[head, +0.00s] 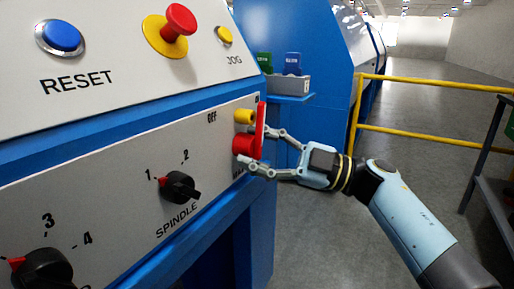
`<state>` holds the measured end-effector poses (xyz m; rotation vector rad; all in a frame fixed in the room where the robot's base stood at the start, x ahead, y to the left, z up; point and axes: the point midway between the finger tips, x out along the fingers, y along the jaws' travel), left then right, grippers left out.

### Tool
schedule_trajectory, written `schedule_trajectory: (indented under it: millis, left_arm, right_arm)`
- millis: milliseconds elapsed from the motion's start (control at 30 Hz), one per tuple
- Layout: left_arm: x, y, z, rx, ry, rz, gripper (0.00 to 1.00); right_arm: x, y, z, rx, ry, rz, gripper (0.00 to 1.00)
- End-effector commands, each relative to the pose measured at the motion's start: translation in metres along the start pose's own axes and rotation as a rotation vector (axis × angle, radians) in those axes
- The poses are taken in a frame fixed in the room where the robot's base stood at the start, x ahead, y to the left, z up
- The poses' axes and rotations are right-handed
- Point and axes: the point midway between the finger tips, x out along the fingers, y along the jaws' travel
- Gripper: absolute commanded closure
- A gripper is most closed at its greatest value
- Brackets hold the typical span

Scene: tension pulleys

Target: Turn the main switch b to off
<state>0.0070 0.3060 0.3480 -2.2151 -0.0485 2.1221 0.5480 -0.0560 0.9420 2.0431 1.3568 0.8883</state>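The main switch (244,145) is at the right end of the lower panel, with a red round body and an upright red plate-like part at its right edge. A yellow round part (243,116) sits above the red body. An OFF label stands to its upper left; other lettering there is partly hidden. My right gripper (259,150) is at the switch, coming from the right. Its fingers are spread, one higher and one lower by the red part. Whether they touch it is unclear. My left gripper is out of view.
The black SPINDLE knob (180,187) and another black knob (42,269) are left on the same panel. Above are a blue RESET button (61,37), a red mushroom button (180,20) and a yellow JOG button (224,35). A yellow railing (430,143) stands behind my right arm.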

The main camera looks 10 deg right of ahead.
Motion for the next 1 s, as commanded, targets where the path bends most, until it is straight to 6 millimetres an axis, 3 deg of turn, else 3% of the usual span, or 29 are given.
schedule_trajectory:
  millis: [33, 133, 467, 567, 1000]
  left_arm:
    - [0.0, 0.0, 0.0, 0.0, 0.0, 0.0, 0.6]
    - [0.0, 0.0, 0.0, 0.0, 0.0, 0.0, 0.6]
    - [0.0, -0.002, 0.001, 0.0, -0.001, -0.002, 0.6]
    - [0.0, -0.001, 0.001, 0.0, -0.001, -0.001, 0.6]
    - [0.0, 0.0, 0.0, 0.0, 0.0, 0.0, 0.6]
  right_arm:
    - [0.0, -0.001, 0.0, 0.001, -0.001, 0.0, 0.49]
    - [0.0, 0.0, 0.0, 0.001, -0.001, 0.0, 0.37]
    - [-0.004, 0.0, 0.0, 0.001, -0.002, 0.0, 0.37]
    - [-0.017, 0.0, 0.001, 0.001, -0.003, 0.0, 0.37]
    - [-0.106, -0.001, 0.001, 0.002, -0.003, -0.002, 0.37]
